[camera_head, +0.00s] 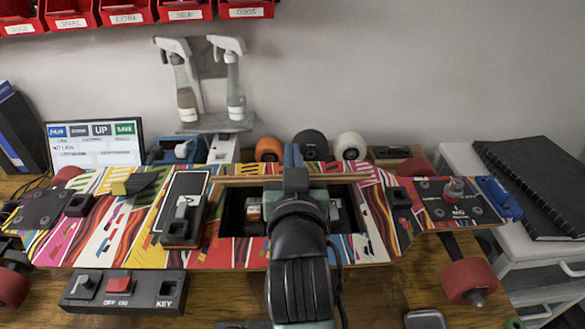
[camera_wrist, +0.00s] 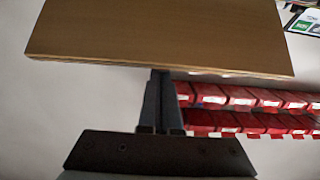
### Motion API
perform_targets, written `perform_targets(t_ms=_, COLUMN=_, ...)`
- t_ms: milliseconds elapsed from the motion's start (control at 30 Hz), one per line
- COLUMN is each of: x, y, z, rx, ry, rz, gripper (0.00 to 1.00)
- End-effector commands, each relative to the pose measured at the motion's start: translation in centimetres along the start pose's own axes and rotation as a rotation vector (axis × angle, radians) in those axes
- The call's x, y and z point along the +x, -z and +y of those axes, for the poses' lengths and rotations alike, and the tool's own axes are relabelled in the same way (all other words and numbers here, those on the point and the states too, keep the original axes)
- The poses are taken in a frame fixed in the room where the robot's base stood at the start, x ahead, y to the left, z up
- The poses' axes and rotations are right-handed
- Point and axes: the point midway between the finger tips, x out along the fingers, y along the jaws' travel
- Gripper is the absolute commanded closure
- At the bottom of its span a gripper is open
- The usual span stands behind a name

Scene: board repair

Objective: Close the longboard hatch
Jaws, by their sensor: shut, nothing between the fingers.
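The longboard (camera_head: 85,240) lies across the workbench with a colourful striped deck. A rectangular compartment (camera_head: 232,215) in its middle is open, with small parts inside. A thin wooden edge (camera_head: 240,180) runs along the back of the opening. In the wrist view a plain wooden panel (camera_wrist: 160,35), which looks like the hatch, fills the upper part. My gripper (camera_wrist: 161,75) is shut and empty, its fingertips at the panel's lower edge; I cannot tell whether they touch. In the head view my gripper (camera_head: 292,155) is just behind the opening, and my wrist hides part of the compartment.
A key switch box (camera_head: 125,292) sits in front of the board. Two spray bottles (camera_head: 235,85) and several wheels (camera_head: 311,143) are behind it. Red bins (camera_head: 125,12) hang on the wall, also seen in the wrist view (camera_wrist: 240,100). A black notebook (camera_head: 540,180) lies at right.

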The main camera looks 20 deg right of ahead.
Motion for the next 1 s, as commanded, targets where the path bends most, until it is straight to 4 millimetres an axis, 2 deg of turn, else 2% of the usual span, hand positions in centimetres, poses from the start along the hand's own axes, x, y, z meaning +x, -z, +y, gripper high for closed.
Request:
perform_targets(t_ms=33, x=-0.3, y=-1.7, z=-0.1, rx=0.001, ry=0.001, rz=0.031, gripper=1.00)
perform_targets(t_ms=400, x=-2.6, y=-4.2, z=0.0, rx=0.002, ry=0.003, rz=0.270, gripper=1.00)
perform_targets(t_ms=700, x=-3.9, y=-5.9, z=0.0, rx=0.003, ry=0.004, rz=0.430, gripper=1.00)
perform_targets(t_ms=1000, x=-4.5, y=-6.7, z=0.0, rx=0.003, ry=0.005, rz=0.525, gripper=1.00)
